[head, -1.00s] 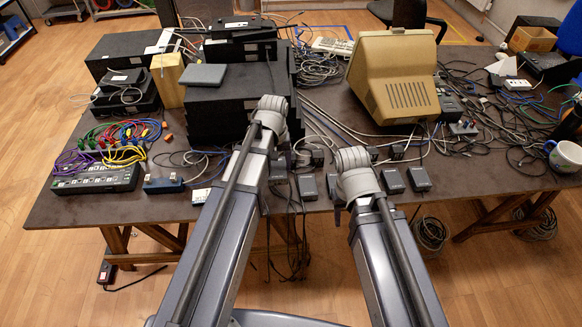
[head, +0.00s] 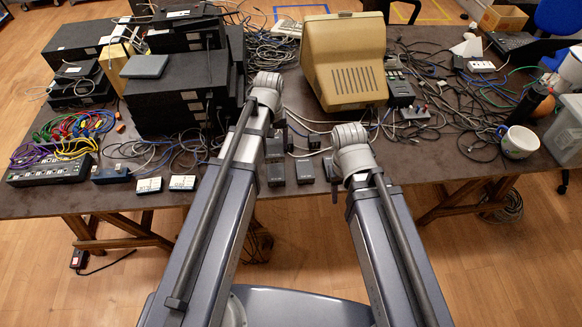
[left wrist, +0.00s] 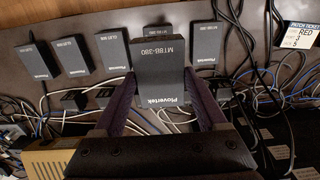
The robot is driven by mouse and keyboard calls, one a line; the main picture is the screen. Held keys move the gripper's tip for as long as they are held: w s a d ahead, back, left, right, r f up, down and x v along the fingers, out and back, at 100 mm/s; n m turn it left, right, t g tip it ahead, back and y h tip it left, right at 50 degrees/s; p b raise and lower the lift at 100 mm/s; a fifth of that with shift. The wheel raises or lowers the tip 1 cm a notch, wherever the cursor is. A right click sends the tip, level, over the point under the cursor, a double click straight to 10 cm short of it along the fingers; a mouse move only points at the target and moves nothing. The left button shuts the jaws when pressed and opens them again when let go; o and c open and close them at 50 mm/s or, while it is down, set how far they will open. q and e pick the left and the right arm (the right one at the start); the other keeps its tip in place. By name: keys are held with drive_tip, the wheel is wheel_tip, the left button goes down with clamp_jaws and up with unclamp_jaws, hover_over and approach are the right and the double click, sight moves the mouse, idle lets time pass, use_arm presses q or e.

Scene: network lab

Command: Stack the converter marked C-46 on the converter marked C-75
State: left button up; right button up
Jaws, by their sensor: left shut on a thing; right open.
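Several flat dark grey converters lie in a row near the table's front edge, among them a left one (head: 276,174), one beside it (head: 305,171) and one partly behind my right arm (head: 332,168). In the left wrist view my left gripper (left wrist: 162,88) is shut on a dark converter (left wrist: 163,70) reading "MTBB-380" and "Plovertek", held over the row. Another converter (left wrist: 157,31) shows just behind it, mostly hidden. I cannot read C-46 or C-75 on any. My right gripper (head: 337,188) is open at the front edge, largely hidden by its arm.
Black boxes (head: 165,108) stand stacked behind on the left. Loose cables and small black adapters (head: 314,141) lie close behind the converters. Labelled cards (head: 149,186) lie at the front left.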

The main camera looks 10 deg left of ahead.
use_arm(q)
drive_tip(key=shift+d, duration=0.15)
drive_tip(key=shift+f+b, duration=0.3)
drive_tip(key=shift+b, duration=0.05)
drive_tip(key=b, duration=0.9)
approach(276, 171)
wheel_tip(276, 171, down, 5)
drive_tip(key=shift+f, duration=0.1)
drive_tip(key=shift+f+b, duration=0.15)
drive_tip(key=shift+b, duration=0.15)
drive_tip(key=o, duration=1.6)
wheel_tip(276, 171, up, 12)
drive_tip(key=p, duration=1.2)
drive_tip(key=shift+r, duration=0.25)
drive_tip(key=s+d+m, duration=0.2)
drive_tip(key=s+d, duration=0.1)
drive_tip(key=s, duration=0.1)
drive_tip(key=s+d+m, duration=0.2)
drive_tip(key=s+d, duration=0.2)
drive_tip(key=s, duration=0.1)
drive_tip(key=s+d+m+y, duration=0.1)
drive_tip(key=s+d+m, duration=0.2)
drive_tip(key=s, duration=0.2)
drive_tip(key=shift+s+d, duration=0.15)
drive_tip(key=shift+d, duration=0.05)
